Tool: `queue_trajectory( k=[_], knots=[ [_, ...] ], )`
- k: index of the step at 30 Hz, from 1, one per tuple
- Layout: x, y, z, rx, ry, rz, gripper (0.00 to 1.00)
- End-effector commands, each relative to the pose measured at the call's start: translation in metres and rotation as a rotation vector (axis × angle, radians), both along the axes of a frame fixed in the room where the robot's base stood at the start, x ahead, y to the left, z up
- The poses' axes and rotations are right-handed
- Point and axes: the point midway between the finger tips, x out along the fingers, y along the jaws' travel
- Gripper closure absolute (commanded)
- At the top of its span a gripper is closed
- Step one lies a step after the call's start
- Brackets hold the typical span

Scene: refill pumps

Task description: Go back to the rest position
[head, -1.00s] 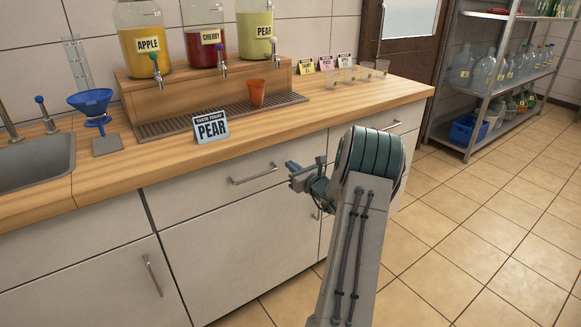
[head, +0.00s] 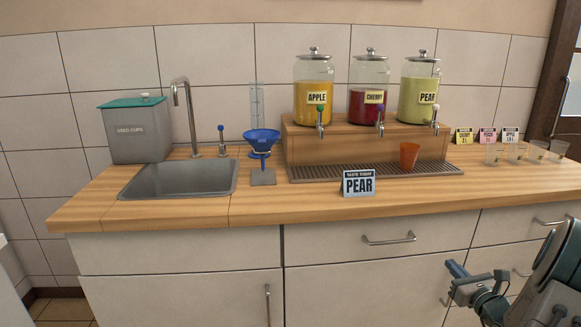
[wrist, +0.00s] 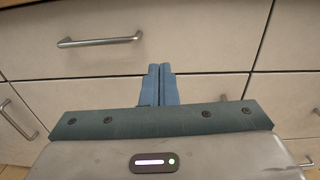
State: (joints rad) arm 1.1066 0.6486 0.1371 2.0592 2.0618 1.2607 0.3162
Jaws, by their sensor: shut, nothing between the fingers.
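My gripper (head: 456,270) is at the lower right of the head view, in front of the cabinet drawers and below the counter top. In the wrist view its two blue fingers (wrist: 159,84) are together with nothing between them. The fingers point at the pale drawer fronts and touch nothing that I can see. An orange cup (head: 409,156) stands on the drip tray (head: 340,173) below the dispensers, apart from my gripper.
The wooden counter (head: 255,208) holds a sink (head: 180,180), a blue funnel stand (head: 262,140), a PEAR sign (head: 358,183), and apple (head: 314,100), cherry (head: 369,106) and pear (head: 418,100) jars. Small clear cups (head: 515,152) stand right. Drawer handles (head: 388,239) stick out.

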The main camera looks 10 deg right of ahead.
Motion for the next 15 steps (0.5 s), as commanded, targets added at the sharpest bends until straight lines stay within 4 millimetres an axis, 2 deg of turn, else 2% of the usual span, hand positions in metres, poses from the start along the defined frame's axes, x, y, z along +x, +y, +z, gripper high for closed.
queue_trajectory(
  k=[2, 5, 6, 8, 9, 12, 15],
  knots=[
    [0.011, 0.031, 0.022, -0.056, 0.021, 0.092, 1.00],
    [0.022, 0.092, 0.051, -0.168, 0.065, 0.272, 1.00],
    [0.023, 0.120, 0.063, -0.228, 0.087, 0.359, 1.00],
    [0.021, 0.165, 0.080, -0.327, 0.117, 0.497, 1.00],
    [0.017, 0.193, 0.090, -0.398, 0.137, 0.588, 1.00],
    [-0.003, 0.258, 0.112, -0.582, 0.176, 0.812, 1.00],
    [-0.032, 0.309, 0.130, -0.783, 0.201, 1.023, 1.00]
  ],
)
